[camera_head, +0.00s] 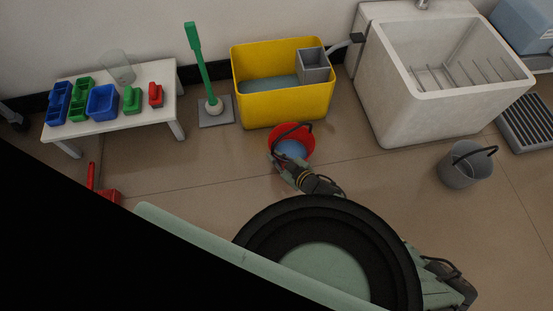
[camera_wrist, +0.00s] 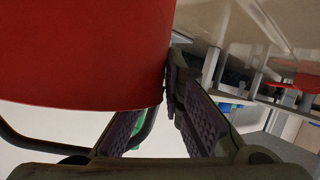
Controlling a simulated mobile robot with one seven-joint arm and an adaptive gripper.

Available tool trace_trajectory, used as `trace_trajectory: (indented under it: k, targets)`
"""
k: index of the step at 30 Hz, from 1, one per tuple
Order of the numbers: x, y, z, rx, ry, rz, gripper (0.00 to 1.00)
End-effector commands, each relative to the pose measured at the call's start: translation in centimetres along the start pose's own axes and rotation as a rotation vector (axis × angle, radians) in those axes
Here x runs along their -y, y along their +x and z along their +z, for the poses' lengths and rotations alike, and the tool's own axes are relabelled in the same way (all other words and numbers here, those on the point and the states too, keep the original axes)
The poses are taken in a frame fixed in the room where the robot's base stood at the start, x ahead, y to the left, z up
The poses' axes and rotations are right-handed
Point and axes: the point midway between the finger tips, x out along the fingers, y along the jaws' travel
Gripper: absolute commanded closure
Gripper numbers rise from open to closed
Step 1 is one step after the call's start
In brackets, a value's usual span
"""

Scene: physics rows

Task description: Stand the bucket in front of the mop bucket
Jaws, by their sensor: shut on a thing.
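The red bucket (camera_head: 305,158), blue inside and with a dark handle, is upright in front of the yellow mop bucket (camera_head: 285,108), close to its front wall. My gripper (camera_head: 277,160) is at the left front of the red bucket's rim and is shut on it. In the wrist view the red bucket's wall (camera_wrist: 85,50) fills the upper left, and my gripper's fingers (camera_wrist: 168,98) meet at its edge. The handle shows there below the wall. The bucket's base is partly hidden by my gripper; I cannot tell whether it touches the floor.
A green-handled brush (camera_head: 205,75) stands on a grey plate left of the mop bucket. A white table (camera_head: 150,122) with trays is farther left. A stone sink (camera_head: 430,120) and grey bucket (camera_head: 463,170) are at right. A red dustpan (camera_head: 104,195) lies at lower left. Floor between is clear.

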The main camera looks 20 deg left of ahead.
Motion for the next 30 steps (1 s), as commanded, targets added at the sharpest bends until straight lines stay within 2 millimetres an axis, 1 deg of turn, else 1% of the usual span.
trace_trajectory:
  k: [1,11,12,20,30]
  targets:
    - [0.16,0.31,0.30,-0.007,-0.002,0.000,1.00]
    - [0.21,0.33,0.37,-0.007,-0.002,-0.001,1.00]
    - [0.23,0.30,0.49,-0.003,-0.001,-0.001,0.89]
    - [0.22,0.28,0.48,-0.003,-0.001,-0.001,0.71]
    - [0.14,0.10,0.33,-0.003,-0.001,-0.001,0.71]
